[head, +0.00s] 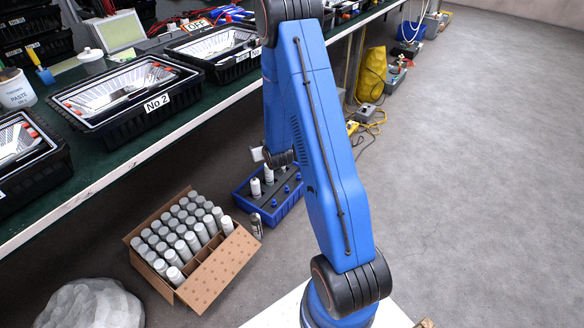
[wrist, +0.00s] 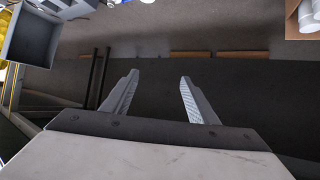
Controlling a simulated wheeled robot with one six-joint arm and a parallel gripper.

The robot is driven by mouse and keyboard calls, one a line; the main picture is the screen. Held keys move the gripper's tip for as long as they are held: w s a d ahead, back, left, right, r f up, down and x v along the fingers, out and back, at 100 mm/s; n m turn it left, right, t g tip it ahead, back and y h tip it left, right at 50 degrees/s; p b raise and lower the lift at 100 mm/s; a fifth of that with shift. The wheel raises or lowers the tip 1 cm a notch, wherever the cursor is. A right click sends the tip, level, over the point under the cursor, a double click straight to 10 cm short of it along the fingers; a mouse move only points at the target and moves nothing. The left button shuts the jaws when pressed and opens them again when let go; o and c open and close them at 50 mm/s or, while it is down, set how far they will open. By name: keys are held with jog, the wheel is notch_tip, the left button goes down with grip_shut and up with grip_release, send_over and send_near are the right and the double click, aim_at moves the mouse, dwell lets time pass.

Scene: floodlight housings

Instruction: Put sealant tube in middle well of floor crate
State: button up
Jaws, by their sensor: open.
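A blue floor crate (head: 287,211) stands on the floor beside the bench, partly behind my arm. A lone grey tube (head: 257,227) stands between carton and crate. My gripper (head: 257,154) is above the crate's back left, partly hidden by my arm. In the wrist view (wrist: 160,87) its fingers are apart with nothing between them.
The green bench (head: 120,150) with black trays (head: 150,110) overhangs at the left. A grey rock-like lump (head: 92,305) lies in front of the carton. A yellow bag (head: 371,75) and cables lie farther back. The floor at the right is clear.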

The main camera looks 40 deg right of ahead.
jog(key=s+a+r+g, duration=0.1)
jog(key=s+a+r, duration=0.2)
jog(key=s+r, duration=0.35)
jog(key=s+a+r+n+g+y, duration=0.1)
jog(key=s+a+r, duration=0.2)
jog(key=r, duration=0.6)
jog(key=s+a+r+g, duration=0.1)
jog(key=s+a+r, duration=0.2)
jog(key=s+r, duration=0.35)
jog(key=s+a+r+g, duration=0.1)
jog(key=s+a+r, duration=0.1)
jog(key=s, duration=0.8)
jog(key=s+a+r+g, duration=0.1)
jog(key=s+r, duration=0.4)
jog(key=s, duration=0.5)
jog(key=s+a+r+g+y, duration=0.1)
jog(key=s+a+r+g, duration=0.1)
jog(key=s, duration=0.8)
notch_tip(320, 180, up, 2)
jog(key=shift+a+r+n, duration=0.1)
jog(key=shift+a+n, duration=0.3)
jog(key=shift+a, duration=0.3)
